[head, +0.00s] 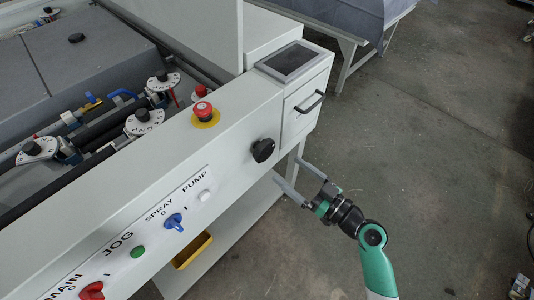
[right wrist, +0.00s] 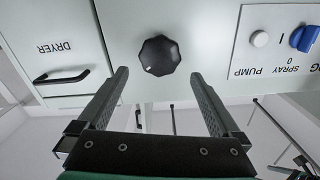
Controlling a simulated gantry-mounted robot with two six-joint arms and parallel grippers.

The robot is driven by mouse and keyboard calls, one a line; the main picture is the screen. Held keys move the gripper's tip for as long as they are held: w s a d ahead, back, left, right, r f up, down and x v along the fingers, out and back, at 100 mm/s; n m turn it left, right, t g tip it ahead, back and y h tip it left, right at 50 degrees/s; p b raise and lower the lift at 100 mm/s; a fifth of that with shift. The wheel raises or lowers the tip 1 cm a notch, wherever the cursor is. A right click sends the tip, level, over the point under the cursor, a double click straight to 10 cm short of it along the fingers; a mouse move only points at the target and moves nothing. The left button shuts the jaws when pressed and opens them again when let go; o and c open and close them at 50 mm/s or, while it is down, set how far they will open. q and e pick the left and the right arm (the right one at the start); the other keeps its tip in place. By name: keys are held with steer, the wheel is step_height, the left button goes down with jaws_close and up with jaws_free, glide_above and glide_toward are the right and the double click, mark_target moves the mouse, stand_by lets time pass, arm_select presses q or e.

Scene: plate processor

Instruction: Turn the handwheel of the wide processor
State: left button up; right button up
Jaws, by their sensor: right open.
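The handwheel is a black lobed knob (head: 262,150) on the pale front panel of the wide processor (head: 225,160), below the small dark screen. In the right wrist view the handwheel (right wrist: 159,56) faces me near the top centre. My right gripper (head: 289,169) is open and empty, with its fingers pointing at the panel. In the right wrist view the gripper (right wrist: 160,75) has one finger on each side of the handwheel's line, and both fingers appear apart from the wheel. My left gripper is not in view.
A red emergency button (head: 203,112) sits on the ledge. A blue switch (head: 173,221), white pump button (head: 204,195) and green jog button (head: 138,251) line the panel. A black drawer handle (head: 309,102) sticks out right of the wheel.

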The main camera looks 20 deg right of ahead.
mark_target(268, 154)
steer(key=b+x, duration=0.1)
steer(key=x, duration=0.8)
steer(key=shift+w+a, duration=0.1)
steer(key=shift+w, duration=0.2)
steer(key=c, duration=1.1)
